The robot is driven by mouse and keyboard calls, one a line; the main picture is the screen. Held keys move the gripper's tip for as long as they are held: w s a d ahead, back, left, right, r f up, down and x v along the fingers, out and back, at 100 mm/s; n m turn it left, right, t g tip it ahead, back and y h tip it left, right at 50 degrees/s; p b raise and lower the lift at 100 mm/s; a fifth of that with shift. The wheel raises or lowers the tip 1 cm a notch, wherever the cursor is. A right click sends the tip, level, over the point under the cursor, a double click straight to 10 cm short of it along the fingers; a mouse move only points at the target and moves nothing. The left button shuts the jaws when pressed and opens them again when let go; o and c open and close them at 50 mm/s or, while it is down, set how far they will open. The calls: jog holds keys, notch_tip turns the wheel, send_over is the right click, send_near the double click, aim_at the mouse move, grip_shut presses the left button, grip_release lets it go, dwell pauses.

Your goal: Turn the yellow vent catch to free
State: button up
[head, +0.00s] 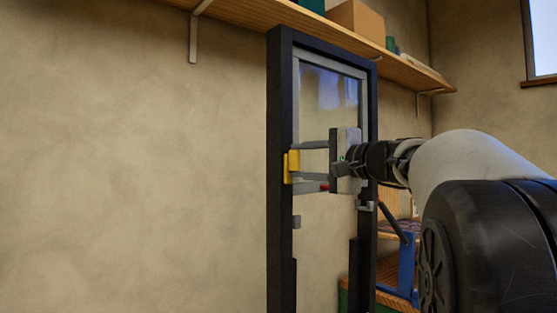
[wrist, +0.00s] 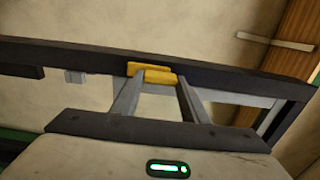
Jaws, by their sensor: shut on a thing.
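The yellow vent catch (head: 291,166) is on the left post of the dark frame (head: 280,110) in the head view. In the wrist view the yellow catch (wrist: 152,74) sits at the dark frame bar, between the tips of my two grey fingers. My gripper (head: 300,163) reaches in from the right across the frame opening, and its fingers are shut on the catch. The catch is partly hidden by the fingertips, so its exact turn angle is hard to tell. The glazed panel (head: 330,90) stands in the upper part of the frame.
A wooden shelf (head: 405,70) with boxes runs along the wall above and behind the frame. A small grey catch (head: 364,206) sits on the right post, and another grey piece (head: 297,222) is low on the left post. A blue object (head: 407,265) stands behind at the lower right. The wall at left is bare.

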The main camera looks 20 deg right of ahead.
dwell(0.4)
jog(key=o, duration=1.1)
jog(key=shift+c, duration=0.2)
jog(key=v, duration=1.7)
jog(key=shift+s, duration=0.25)
jog(key=shift+f, duration=0.1)
